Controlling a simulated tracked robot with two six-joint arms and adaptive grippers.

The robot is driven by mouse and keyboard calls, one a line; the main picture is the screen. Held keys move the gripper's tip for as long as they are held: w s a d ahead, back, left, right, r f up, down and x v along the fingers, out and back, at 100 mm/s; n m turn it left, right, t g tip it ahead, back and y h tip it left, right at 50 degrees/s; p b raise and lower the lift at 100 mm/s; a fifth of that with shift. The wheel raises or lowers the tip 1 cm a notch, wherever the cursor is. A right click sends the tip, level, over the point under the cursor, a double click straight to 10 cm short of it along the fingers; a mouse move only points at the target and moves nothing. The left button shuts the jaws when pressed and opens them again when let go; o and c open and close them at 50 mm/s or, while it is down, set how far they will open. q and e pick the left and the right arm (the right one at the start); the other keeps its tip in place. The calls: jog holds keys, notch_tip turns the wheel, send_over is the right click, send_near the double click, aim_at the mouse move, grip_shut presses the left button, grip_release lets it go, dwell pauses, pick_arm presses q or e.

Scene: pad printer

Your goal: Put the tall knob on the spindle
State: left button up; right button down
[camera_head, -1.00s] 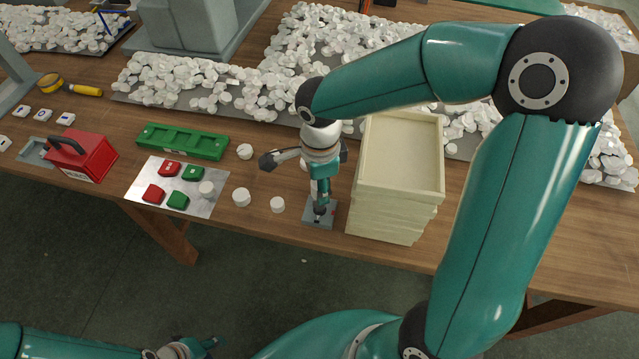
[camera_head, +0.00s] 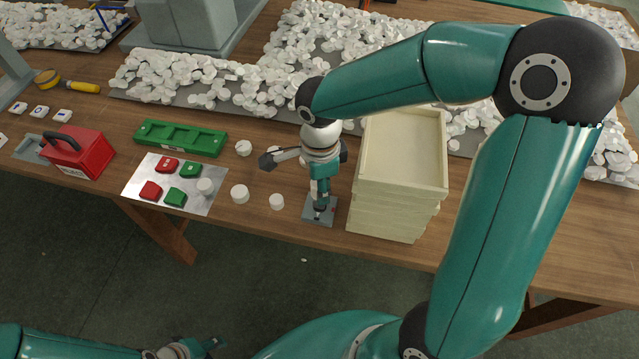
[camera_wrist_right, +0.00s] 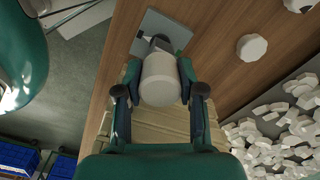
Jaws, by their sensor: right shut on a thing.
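My right gripper (camera_head: 320,196) points down over a small grey plate (camera_head: 329,217) near the table's front edge. In the right wrist view its two fingers (camera_wrist_right: 160,92) are shut on a tall white knob (camera_wrist_right: 160,78). Beyond the knob, a dark upright part, seemingly the spindle (camera_wrist_right: 161,43), stands on the grey plate (camera_wrist_right: 172,28). The knob lines up with it and partly hides it; I cannot tell whether it sits on it or is just above. My left gripper (camera_head: 205,347) is low at the bottom left, away from the table, its opening unclear.
A stack of cream trays (camera_head: 402,180) stands close right of the plate. White round knobs (camera_head: 240,194) (camera_head: 277,201) lie to its left. Farther left are a metal sheet (camera_head: 150,172) with red and green pieces, a green tray (camera_head: 180,138) and a red box (camera_head: 82,150).

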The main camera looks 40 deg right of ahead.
jog(key=shift+f+b, duration=0.55)
jog(key=c, duration=0.6)
grip_release()
jog(key=shift+c, duration=0.2)
jog(key=shift+r, duration=0.15)
